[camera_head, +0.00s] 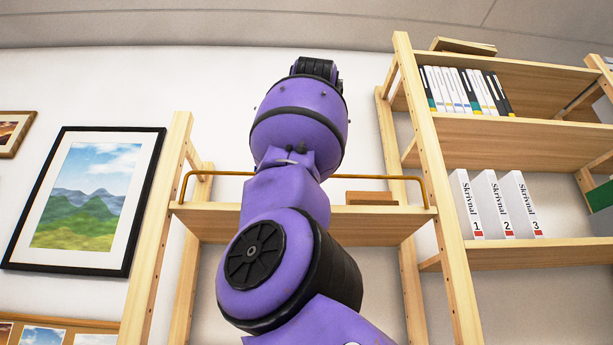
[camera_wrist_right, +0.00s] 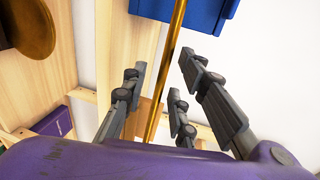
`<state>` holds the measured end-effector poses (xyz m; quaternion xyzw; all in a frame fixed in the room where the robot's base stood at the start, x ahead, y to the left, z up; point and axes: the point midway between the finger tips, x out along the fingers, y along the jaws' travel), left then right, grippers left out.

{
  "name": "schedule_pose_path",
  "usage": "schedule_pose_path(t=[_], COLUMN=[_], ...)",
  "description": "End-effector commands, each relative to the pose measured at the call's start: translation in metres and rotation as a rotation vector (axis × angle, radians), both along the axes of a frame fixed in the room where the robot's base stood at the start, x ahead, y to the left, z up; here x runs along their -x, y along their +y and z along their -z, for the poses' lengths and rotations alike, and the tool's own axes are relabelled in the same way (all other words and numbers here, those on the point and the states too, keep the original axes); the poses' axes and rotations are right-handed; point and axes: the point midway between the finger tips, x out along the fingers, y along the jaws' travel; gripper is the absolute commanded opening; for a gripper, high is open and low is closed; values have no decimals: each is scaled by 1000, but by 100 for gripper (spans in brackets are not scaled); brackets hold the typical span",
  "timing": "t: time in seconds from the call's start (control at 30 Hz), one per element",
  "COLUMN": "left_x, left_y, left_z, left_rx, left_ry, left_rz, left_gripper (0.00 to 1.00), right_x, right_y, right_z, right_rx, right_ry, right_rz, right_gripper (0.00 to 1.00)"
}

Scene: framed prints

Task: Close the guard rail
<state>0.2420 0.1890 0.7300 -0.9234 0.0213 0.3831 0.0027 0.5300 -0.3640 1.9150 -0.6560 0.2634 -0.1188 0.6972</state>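The guard rail (camera_head: 375,177) is a thin brass-coloured bar with bent ends, running across the front of a wooden shelf (camera_head: 375,222) in the head view. A purple arm of mine covers its middle. In the right wrist view the rail (camera_wrist_right: 170,62) runs from the top edge down between the fingers of my right gripper (camera_wrist_right: 164,75). The dark grey fingers are spread apart on both sides of the rail, with visible gaps. The right gripper's fingers cannot be made out in the head view. My left gripper is in neither view.
A brown block (camera_head: 371,198) lies on the railed shelf. A taller bookcase (camera_head: 450,210) with books and white binders stands at right. A framed landscape (camera_head: 85,200) hangs at left. The wrist view shows a blue object (camera_wrist_right: 190,12) and a round bronze object (camera_wrist_right: 28,25) nearby.

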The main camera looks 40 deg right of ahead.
Motion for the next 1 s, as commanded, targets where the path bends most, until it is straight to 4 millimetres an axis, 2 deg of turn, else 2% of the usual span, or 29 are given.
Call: schedule_pose_path(t=[0.3,0.4,0.57,1.0], left_x=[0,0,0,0], left_y=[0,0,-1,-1], left_z=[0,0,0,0], left_rx=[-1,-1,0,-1], left_ry=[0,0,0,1], left_rz=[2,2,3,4], left_gripper=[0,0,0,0], right_x=[43,52,58,58], right_y=[26,32,35,35], right_z=[-12,-14,-14,-15], right_rx=[1,0,-1,-1], right_ry=[-4,-2,0,-1], right_rz=[-1,0,0,0], right_gripper=[26,26,26,26])
